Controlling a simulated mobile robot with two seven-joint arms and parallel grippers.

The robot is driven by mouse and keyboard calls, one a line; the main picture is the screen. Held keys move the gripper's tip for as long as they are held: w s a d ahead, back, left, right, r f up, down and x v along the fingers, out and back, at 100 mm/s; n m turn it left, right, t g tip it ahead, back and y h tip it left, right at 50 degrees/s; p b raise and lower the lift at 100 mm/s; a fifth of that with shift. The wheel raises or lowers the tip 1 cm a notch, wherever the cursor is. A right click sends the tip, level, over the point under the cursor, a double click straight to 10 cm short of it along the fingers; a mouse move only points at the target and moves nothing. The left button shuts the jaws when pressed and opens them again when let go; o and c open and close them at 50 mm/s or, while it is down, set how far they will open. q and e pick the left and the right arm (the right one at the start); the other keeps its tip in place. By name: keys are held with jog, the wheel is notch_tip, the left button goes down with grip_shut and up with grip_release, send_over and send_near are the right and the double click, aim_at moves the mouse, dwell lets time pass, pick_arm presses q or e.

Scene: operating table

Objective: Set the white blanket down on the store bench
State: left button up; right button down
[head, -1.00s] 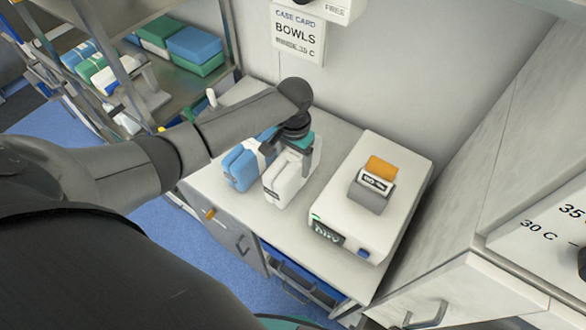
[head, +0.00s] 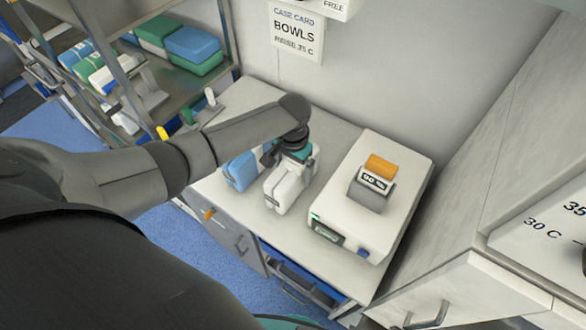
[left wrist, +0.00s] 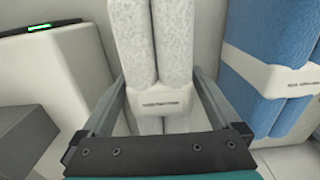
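The white blanket (head: 288,190) is a folded bundle with a band around it. It stands upright at the store bench (head: 300,238), between a blue blanket and a white warming box. It looks at or very near the bench top; its contact below is hard to see. My left gripper (head: 290,158) is over it from above. In the left wrist view the white blanket (left wrist: 155,45) lies between the two fingers (left wrist: 160,85), with the fingertips against its sides. My right gripper is not in view.
The blue blanket (head: 242,170) stands close to the left of the white one, and also shows in the left wrist view (left wrist: 265,55). The white box (head: 340,215) with a display stands to the right. A shelf rack (head: 185,70) with folded bundles is at the back left. The bench front is clear.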

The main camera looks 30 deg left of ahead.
pick_arm(q)
jog(key=shift+r, duration=0.1)
notch_tip(320, 180, up, 12)
jog(key=shift+f+p, duration=0.25)
jog(key=shift+p, duration=0.45)
jog(key=shift+r, duration=0.35)
